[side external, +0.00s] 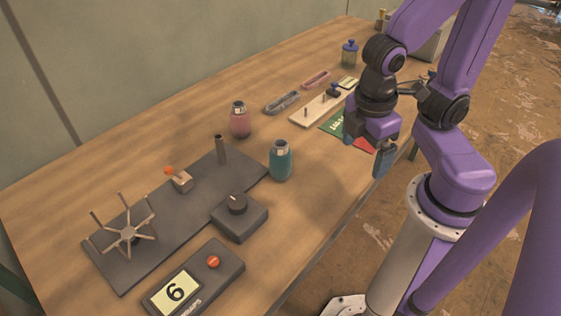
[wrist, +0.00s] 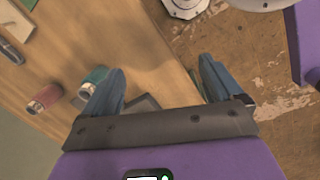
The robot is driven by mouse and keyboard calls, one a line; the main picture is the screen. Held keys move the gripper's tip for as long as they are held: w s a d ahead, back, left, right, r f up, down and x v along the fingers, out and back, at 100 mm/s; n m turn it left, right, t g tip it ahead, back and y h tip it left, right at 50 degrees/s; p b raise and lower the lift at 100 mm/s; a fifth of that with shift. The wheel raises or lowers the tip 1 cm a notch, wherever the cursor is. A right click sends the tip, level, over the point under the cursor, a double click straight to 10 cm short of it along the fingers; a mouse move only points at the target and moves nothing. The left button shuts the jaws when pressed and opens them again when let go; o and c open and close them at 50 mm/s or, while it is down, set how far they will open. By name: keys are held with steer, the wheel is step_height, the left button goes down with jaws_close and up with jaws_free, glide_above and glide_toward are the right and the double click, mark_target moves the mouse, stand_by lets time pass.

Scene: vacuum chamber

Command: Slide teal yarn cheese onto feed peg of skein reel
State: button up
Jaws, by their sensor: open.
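The teal yarn cheese (side external: 281,162) stands upright on the table, just right of the dark base plate. The skein reel (side external: 128,233) is a spoked wheel at the plate's left end. The feed peg (side external: 221,150) is a bare upright post near the plate's far right end. My gripper (side external: 368,148) is open and empty, above the table's front edge to the right of the teal cheese and apart from it. In the wrist view the teal cheese (wrist: 93,77) shows beside the left finger, which hides part of it; my gripper's fingers (wrist: 162,68) are wide apart.
A pink yarn cheese (side external: 239,120) stands behind the teal one. A dark knob box (side external: 239,215) and a counter reading 6 (side external: 195,283) stand in front of the plate.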

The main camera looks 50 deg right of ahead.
steer(key=w+a+f+n+t+h, duration=0.3)
steer(key=w+f+n+t+h, duration=0.1)
steer(key=w+f+n+h, duration=0.35)
steer(key=n+t+h, duration=0.3)
steer(key=n+t, duration=0.4)
steer(key=t, duration=0.2)
glide_toward(280, 161)
steer(key=s, duration=0.2)
steer(key=shift+s+a+r, duration=0.25)
steer(key=shift+s+r, duration=0.05)
steer(key=shift+a+f+n+t+y, duration=0.2)
steer(key=shift+f+n+t+y, duration=0.15)
steer(key=shift+t+y, duration=0.15)
steer(key=x, duration=1.6)
steer(key=shift+d, duration=0.5)
steer(key=shift+w+d, duration=0.25)
steer(key=shift+w, duration=0.1)
steer(key=c, duration=1.1)
